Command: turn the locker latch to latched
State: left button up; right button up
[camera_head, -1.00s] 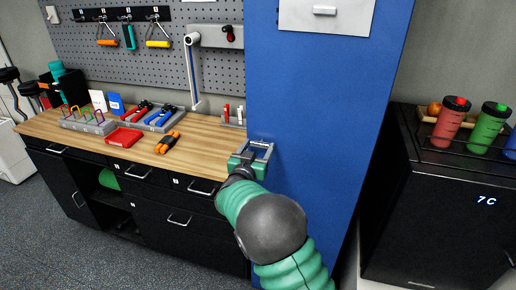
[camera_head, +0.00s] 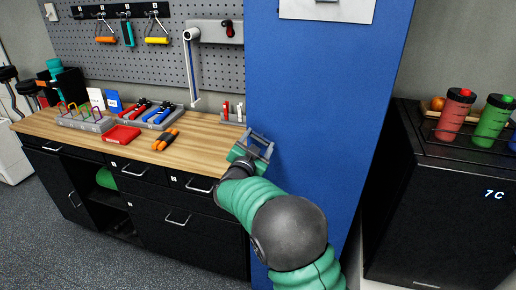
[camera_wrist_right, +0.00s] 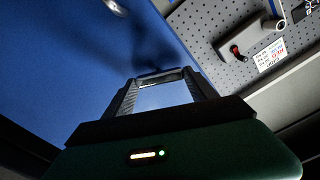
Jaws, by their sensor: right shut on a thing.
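The blue locker (camera_head: 315,120) stands in the middle of the head view. My right gripper (camera_head: 262,143) is at the locker's left part, beside the bench end, tilted in the picture. It is shut on a small part that I take to be the locker latch; the gripper mostly hides it in the head view. In the right wrist view my right gripper (camera_wrist_right: 160,80) has its two dark fingers spread across the latch (camera_wrist_right: 161,77), seen only as a dark bar at the fingertips. The latch's exact angle cannot be told. My left gripper is not in view.
A wooden bench (camera_head: 90,135) with trays and tools is left of the locker. A black cabinet (camera_head: 440,200) with bottles stands to the right. A pale plate (camera_head: 325,10) is higher on the locker. A pegboard (camera_head: 110,60) hangs behind the bench.

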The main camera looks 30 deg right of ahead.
jog(key=m+b, duration=0.1)
jog(key=m, duration=0.1)
jog(key=m+b, duration=0.1)
jog(key=b, duration=0.1)
jog(key=shift+f+m, duration=0.35)
jog(key=shift+m, duration=0.05)
jog(key=m+b, duration=0.4)
jog(key=shift+s+f+m, duration=0.1)
jog(key=shift+m, duration=0.2)
jog(key=shift+m+b, duration=1.95)
jog(key=shift+m, duration=0.05)
jog(key=o, duration=1.4)
jog(key=shift+d, duration=0.1)
jog(key=shift+c, duration=0.2)
jog(key=shift+r, duration=0.2)
